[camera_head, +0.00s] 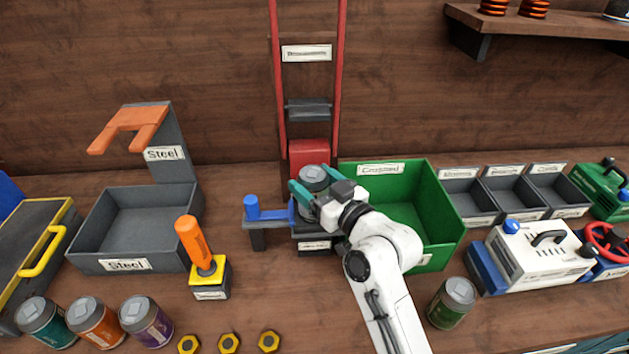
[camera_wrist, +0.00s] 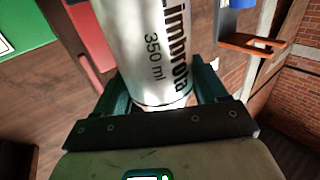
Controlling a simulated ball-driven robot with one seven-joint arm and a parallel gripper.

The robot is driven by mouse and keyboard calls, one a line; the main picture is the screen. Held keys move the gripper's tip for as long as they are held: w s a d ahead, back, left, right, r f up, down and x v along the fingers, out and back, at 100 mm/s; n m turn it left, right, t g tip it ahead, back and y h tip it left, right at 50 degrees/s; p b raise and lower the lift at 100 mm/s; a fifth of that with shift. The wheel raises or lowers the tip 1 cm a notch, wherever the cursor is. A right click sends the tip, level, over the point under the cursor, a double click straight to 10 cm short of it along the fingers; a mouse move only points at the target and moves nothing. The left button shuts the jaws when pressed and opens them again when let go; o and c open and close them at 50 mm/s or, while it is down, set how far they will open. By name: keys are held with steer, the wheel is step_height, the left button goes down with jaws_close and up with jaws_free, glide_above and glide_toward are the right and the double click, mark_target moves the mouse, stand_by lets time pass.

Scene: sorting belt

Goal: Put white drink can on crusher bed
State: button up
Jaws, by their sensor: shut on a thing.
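The white drink can (camera_wrist: 150,45) fills the middle of the wrist view, with "350 ml" printed on its side. My gripper (camera_head: 312,190) is shut on it, and the teal fingers lie on both sides of the can in the wrist view (camera_wrist: 165,90). In the head view the can's grey top (camera_head: 314,174) shows between the fingers. The can is over the crusher bed (camera_head: 306,230), at the foot of the red frame (camera_head: 308,155). My gripper hides the can's base, so I cannot tell whether it touches the bed.
A blue-knobbed lever (camera_head: 252,208) is left of the bed. The green bin (camera_head: 435,205) adjoins it on the right. An orange-handled tool (camera_head: 195,245) and a grey steel bin (camera_head: 140,228) stand left. Several other cans stand in front, including a green one (camera_head: 451,303) at right.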

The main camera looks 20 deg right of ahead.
steer(key=shift+f, duration=0.2)
steer(key=o, duration=1)
steer(key=shift+r, duration=0.1)
steer(key=shift+s+r, duration=0.1)
steer(key=b+v, duration=0.2)
steer(key=v, duration=1)
